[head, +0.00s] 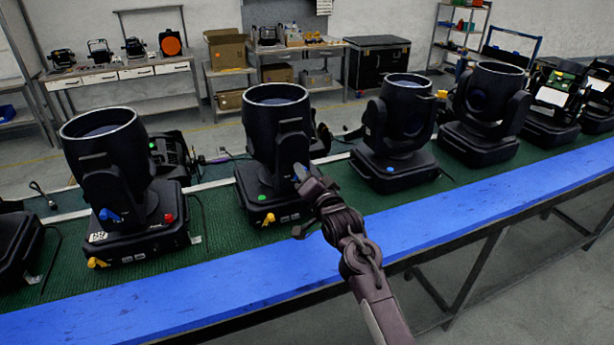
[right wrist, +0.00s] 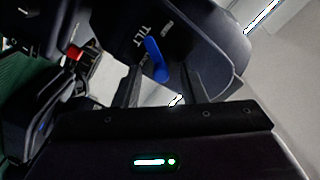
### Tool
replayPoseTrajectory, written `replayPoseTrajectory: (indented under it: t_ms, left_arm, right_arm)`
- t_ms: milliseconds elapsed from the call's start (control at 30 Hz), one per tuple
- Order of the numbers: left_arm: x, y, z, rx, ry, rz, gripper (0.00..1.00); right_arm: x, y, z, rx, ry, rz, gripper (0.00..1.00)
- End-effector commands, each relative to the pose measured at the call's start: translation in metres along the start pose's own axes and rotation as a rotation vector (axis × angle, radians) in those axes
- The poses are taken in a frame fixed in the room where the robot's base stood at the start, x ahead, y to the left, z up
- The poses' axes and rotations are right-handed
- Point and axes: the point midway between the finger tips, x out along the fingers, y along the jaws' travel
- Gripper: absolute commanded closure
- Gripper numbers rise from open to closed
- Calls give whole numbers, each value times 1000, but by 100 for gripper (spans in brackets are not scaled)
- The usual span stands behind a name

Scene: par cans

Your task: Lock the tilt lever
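The blue tilt lever (right wrist: 155,58) sits on the black lamp yoke beside the printed word TILT in the right wrist view. My right gripper (head: 306,186) is in front of that can's yoke, at the lever. In the right wrist view its two fingers (right wrist: 160,82) are apart, and the lever's lower end appears between them. I cannot tell whether they touch it. My left gripper is not in view.
More par cans stand in a row on the green belt (head: 225,225), one on the left (head: 108,160) and one on the right (head: 402,120). A blue rail (head: 240,275) runs along the near edge. Workbenches and a black case (head: 378,62) stand behind.

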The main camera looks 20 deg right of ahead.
Motion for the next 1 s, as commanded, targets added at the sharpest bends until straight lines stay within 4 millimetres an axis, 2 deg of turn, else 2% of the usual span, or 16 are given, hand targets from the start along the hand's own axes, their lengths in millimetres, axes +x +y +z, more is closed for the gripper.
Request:
replayPoseTrajectory:
  t_ms: [167,600,767,1000]
  left_arm:
    - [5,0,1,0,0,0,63]
    - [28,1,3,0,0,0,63]
    - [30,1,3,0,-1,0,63]
    - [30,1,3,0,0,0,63]
  right_arm:
    - [-8,1,1,0,0,-1,63]
    - [-70,2,2,0,0,1,63]
    - [-78,1,0,0,0,1,63]
    - [-78,0,0,0,0,1,63]
